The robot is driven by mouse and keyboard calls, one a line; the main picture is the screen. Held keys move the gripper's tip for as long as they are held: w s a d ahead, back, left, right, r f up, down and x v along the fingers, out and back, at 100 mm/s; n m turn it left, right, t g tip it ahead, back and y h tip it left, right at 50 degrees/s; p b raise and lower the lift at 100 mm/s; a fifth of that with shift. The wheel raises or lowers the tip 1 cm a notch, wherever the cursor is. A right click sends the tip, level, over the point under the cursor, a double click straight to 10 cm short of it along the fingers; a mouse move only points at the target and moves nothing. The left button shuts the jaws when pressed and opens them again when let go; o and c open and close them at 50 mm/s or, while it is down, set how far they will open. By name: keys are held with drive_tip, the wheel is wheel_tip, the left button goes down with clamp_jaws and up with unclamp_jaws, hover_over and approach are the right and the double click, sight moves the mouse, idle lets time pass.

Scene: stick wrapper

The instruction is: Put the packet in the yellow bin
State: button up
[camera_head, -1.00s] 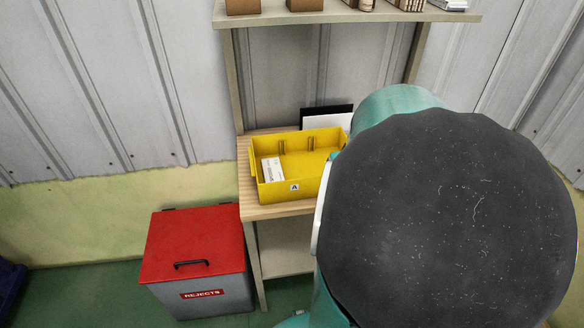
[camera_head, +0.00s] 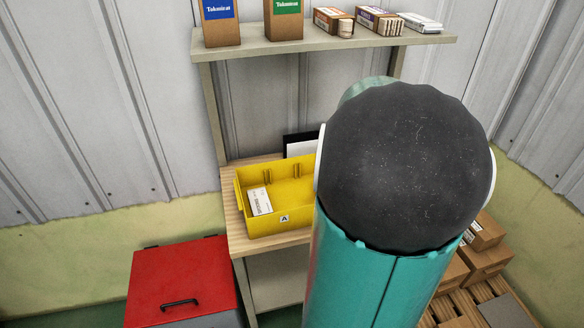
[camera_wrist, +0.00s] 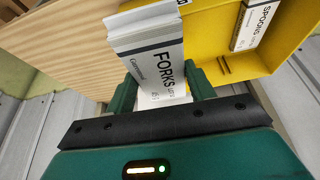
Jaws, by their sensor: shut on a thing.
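My gripper (camera_wrist: 162,82) is shut on a white packet marked FORKS (camera_wrist: 150,48), its fingers on either side of it. In the wrist view the packet overlaps the near edge of the yellow bin (camera_wrist: 215,48) and the wooden tabletop. How high it is over them I cannot tell. The yellow bin (camera_head: 262,225), with an A label, stands open on the table in the head view. A white packet lies inside it on the left (camera_head: 259,201); the wrist view shows its SPOONS label (camera_wrist: 250,26). My arm hides the gripper and held packet in the head view.
The bin stands on a wooden table (camera_head: 238,238) below a shelf (camera_head: 290,45) with several boxes. A red-lidded reject bin (camera_head: 180,275) is on the floor to the left. Brown cartons (camera_head: 484,258) are stacked at the lower right.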

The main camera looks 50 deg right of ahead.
drive_tip(key=w+f, duration=0.1)
drive_tip(key=w+d+f, duration=0.1)
drive_tip(key=f, duration=0.1)
drive_tip(key=w+d+f, duration=0.1)
drive_tip(key=f, duration=0.1)
drive_tip(key=shift+w+d+f, duration=0.15)
drive_tip(key=shift+w+d, duration=0.05)
drive_tip(key=shift+w, duration=0.2)
drive_tip(key=shift+c, duration=0.9)
drive_tip(key=shift+w+d+f, duration=0.2)
drive_tip(key=shift+w+f, duration=0.05)
drive_tip(key=shift+w, duration=0.1)
drive_tip(key=shift+c, duration=0.7)
drive_tip(key=shift+w+d+f, duration=0.1)
drive_tip(key=shift+w+f, duration=0.05)
drive_tip(key=shift+f, duration=1.6)
drive_tip(key=shift+f, duration=0.1)
drive_tip(key=shift+f, duration=0.5)
drive_tip(key=o, duration=1.1)
